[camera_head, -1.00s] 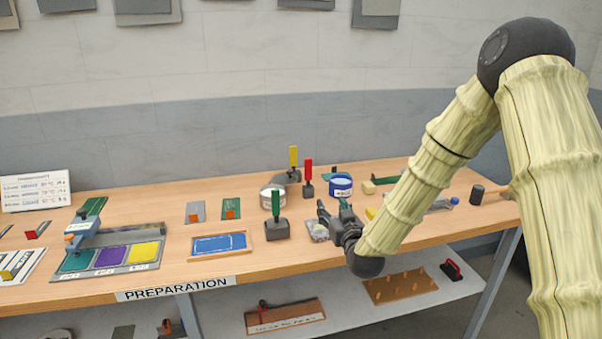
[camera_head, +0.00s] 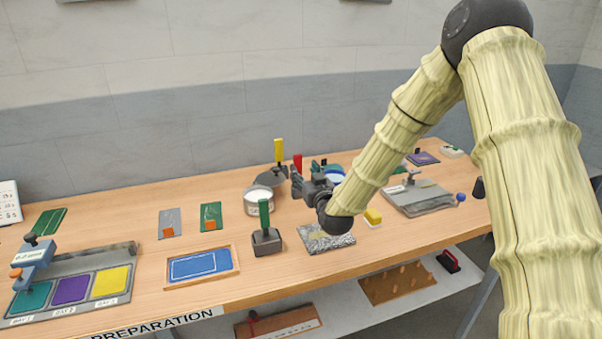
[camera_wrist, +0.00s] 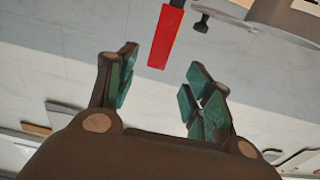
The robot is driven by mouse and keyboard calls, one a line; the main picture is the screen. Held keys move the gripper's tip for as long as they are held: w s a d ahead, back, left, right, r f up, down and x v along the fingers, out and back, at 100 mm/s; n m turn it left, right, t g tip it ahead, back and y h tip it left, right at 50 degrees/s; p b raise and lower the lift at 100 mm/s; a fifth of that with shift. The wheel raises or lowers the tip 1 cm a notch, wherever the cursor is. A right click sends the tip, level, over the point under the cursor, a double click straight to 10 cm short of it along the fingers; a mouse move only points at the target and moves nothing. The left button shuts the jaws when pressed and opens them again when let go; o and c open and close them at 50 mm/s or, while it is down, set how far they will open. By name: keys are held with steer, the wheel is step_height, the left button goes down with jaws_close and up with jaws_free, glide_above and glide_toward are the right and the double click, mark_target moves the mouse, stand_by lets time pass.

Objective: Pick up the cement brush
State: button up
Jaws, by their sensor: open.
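My gripper (camera_head: 306,183) is open and empty over the back middle of the table. In the wrist view its teal-padded fingers (camera_wrist: 160,90) are spread, with a red handle (camera_wrist: 165,38) beyond and between them. In the head view the red handle (camera_head: 297,161) stands just behind my gripper, its lower part hidden. I cannot tell for sure which item is the cement brush. A yellow upright handle (camera_head: 278,150) stands behind, to the left. A green upright handle (camera_head: 264,213) rises from a grey block nearer the front. Nothing is between the fingers.
A white round tin (camera_head: 258,203) stands left of my gripper, and a blue tin (camera_head: 334,174) stands partly hidden to its right. The table's left middle (camera_head: 110,225) is clear.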

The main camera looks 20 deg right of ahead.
mark_target(299, 167)
steer(key=w, duration=0.1)
steer(key=w+f, duration=0.1)
steer(key=w, duration=0.1)
steer(key=w+f+p, duration=0.1)
steer(key=w, duration=0.1)
steer(key=shift+w+f, duration=0.1)
steer(key=shift+w, duration=0.1)
steer(key=shift+w+r+p, duration=0.4)
steer(key=shift+w+p, duration=0.1)
steer(key=shift+p, duration=0.05)
steer(key=shift+w+a+f, duration=0.1)
steer(key=shift+w+f, duration=0.05)
steer(key=shift+w, duration=0.3)
steer(key=shift+w+a+f, duration=0.1)
steer(key=shift+w+f, duration=0.05)
steer(key=shift+w, duration=0.3)
steer(key=shift+w+d+f, duration=0.1)
steer(key=shift+w+f, duration=0.1)
steer(key=shift+s+d+r, duration=0.15)
steer(key=shift+s+r, duration=0.1)
steer(key=shift+s, duration=0.05)
steer(key=c, duration=0.3)
steer(key=shift+w+f, duration=0.1)
steer(key=c, duration=0.7)
steer(key=shift+c, duration=0.3)
